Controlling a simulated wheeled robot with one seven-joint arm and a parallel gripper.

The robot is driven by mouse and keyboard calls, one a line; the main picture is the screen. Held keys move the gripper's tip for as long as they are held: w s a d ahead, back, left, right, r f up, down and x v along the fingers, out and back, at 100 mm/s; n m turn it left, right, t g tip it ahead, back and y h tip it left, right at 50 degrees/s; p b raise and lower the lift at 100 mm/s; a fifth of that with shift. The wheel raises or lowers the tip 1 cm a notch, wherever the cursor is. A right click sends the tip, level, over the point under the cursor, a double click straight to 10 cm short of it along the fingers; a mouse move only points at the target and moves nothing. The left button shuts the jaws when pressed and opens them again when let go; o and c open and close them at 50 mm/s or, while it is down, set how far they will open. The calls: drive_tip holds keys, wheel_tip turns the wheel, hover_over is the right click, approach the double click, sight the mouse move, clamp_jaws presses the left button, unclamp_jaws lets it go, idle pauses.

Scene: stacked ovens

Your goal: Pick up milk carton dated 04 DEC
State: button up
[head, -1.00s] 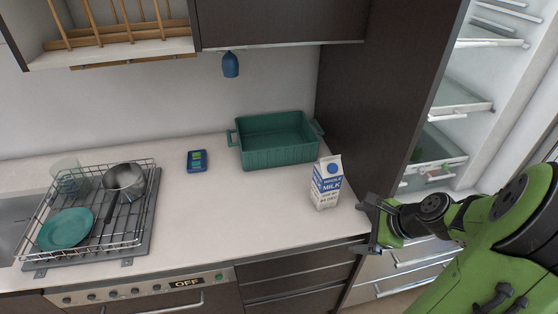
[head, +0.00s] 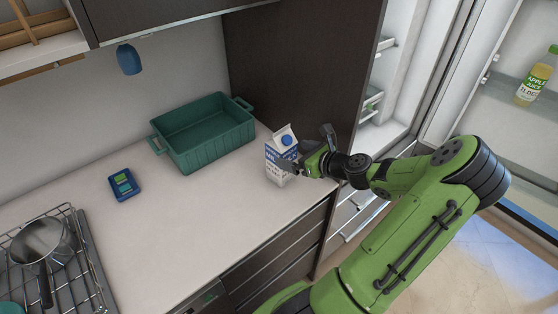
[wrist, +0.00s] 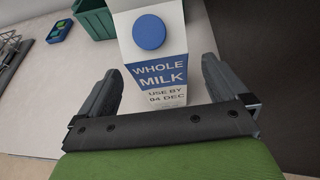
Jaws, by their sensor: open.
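The milk carton (head: 277,163) stands upright on the counter near its right end, in front of the dark tall panel. In the wrist view the carton (wrist: 150,62) is white and blue with a blue cap, and reads "WHOLE MILK USE BY 04 DEC". My gripper (head: 305,152) is at the carton in the head view, partly covering its right side. In the wrist view my gripper (wrist: 162,80) is open, with one finger on each side of the carton's lower part. I cannot tell whether either finger touches it.
A green crate (head: 204,138) stands behind and left of the carton. A blue device (head: 124,185) lies on the counter, and a pot (head: 42,240) sits on a wire rack at left. The open fridge is at right, with an apple juice bottle (head: 535,78) in its door.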

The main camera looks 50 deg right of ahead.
drive_tip(key=x, duration=0.6)
drive_tip(key=shift+w+a+f+b, duration=0.1)
drive_tip(key=shift+w+f+b, duration=0.05)
drive_tip(key=shift+w+b, duration=0.2)
drive_tip(key=shift+s, duration=0.2)
drive_tip(key=shift+c, duration=0.2)
